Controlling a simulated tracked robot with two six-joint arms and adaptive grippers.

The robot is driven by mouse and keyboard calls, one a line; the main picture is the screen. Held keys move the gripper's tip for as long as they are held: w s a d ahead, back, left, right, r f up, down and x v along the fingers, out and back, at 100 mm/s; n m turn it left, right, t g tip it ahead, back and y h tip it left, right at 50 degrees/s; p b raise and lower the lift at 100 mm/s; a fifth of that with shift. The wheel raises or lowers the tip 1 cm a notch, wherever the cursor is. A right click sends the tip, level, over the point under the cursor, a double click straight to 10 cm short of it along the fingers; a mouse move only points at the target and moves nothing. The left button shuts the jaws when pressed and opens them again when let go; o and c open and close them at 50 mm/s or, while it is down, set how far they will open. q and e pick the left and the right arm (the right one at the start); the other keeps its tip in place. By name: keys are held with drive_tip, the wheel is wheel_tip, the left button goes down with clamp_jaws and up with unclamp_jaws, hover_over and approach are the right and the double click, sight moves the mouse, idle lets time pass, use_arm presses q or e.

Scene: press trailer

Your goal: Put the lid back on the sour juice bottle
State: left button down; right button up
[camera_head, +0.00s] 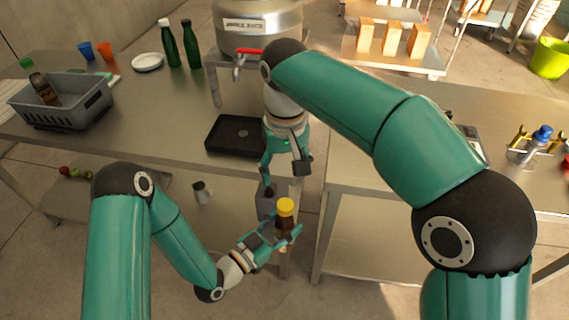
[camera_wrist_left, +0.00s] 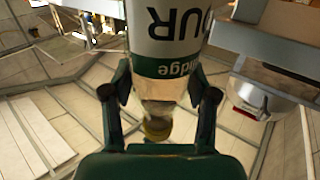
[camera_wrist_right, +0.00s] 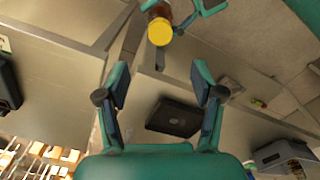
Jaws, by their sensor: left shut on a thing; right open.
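A small bottle with brown contents (camera_head: 285,231) stands upright in my left gripper (camera_head: 283,233), below the table-top level in the head view. A yellow lid (camera_head: 285,206) sits on top of it; whether it is fully seated I cannot tell. In the left wrist view the bottle's label (camera_wrist_left: 168,35) reads "OUR" upside down, and my fingers flank the bottle's clear part. My right gripper (camera_head: 285,178) is open and empty, pointing down above the bottle. In the right wrist view the yellow lid (camera_wrist_right: 160,32) lies beyond the open fingers (camera_wrist_right: 162,82), apart from them.
A black tray (camera_head: 222,143) lies at the left table's edge. A grey crate (camera_head: 62,101) with a dark bottle, two green bottles (camera_head: 170,45), a white plate (camera_head: 147,62) and cups stand behind. A large metal pot (camera_head: 258,38) is at the back. The bottle is held near the tables' gap.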

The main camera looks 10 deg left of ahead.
drive_tip(key=shift+r, duration=0.7)
drive_tip(key=shift+f, duration=0.15)
drive_tip(key=w+d+f+m+t+y, duration=0.15)
drive_tip(key=d+f+m, duration=0.3)
drive_tip(key=f, duration=0.65)
drive_tip(key=d+f+m+t+y, duration=0.1)
drive_tip(key=d+f+m+y, duration=0.15)
drive_tip(key=d+f, duration=0.65)
drive_tip(key=s+d+f+g, duration=0.2)
drive_tip(key=s+d+f, duration=0.1)
drive_tip(key=s+f, duration=1.5)
drive_tip(key=shift+s+f, duration=0.3)
drive_tip(key=shift+s, duration=0.6)
